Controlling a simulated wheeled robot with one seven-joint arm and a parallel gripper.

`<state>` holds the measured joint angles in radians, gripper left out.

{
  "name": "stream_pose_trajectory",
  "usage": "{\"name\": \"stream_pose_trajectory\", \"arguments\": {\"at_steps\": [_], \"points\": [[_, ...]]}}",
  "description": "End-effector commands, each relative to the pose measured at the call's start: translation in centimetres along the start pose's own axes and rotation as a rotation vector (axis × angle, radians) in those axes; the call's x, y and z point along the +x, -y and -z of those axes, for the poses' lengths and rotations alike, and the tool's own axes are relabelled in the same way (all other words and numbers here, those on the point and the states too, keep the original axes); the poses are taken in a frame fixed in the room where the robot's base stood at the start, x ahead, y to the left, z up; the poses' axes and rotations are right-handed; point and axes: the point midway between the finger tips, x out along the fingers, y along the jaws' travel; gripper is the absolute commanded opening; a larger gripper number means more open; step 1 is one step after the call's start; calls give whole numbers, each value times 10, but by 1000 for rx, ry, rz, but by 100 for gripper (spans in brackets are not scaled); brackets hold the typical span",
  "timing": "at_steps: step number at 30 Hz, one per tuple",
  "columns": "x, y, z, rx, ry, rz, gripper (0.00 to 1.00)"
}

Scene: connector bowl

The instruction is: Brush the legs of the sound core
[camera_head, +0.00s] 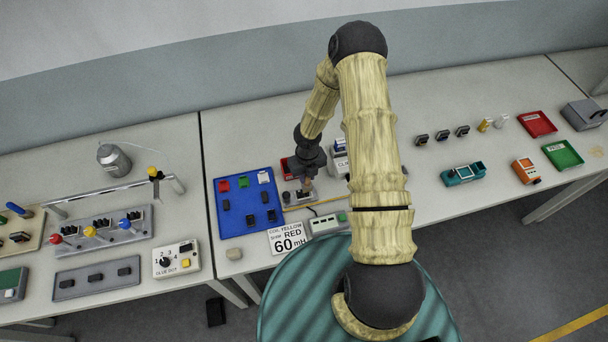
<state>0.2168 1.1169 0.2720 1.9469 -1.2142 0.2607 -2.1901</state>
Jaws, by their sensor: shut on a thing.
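My gripper (307,184) is low over the middle table, just right of the blue mat. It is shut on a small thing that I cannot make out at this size. A small grey fixture (291,197) lies just below it, and I cannot tell whether they touch.
A red bin (286,170) and a white labelled box (340,166) stand close around my gripper. A grey meter-like device (327,223) lies in front. Red (537,123) and green (563,155) trays lie at right.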

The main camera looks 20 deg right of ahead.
Motion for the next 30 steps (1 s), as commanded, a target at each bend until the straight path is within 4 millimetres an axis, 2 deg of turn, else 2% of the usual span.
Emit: {"name": "stream_pose_trajectory", "arguments": {"at_steps": [11, 30], "points": [[0, -1, 0, -1, 1, 0, 0], [1, -21, -4, -2, 1, 0, 0]]}}
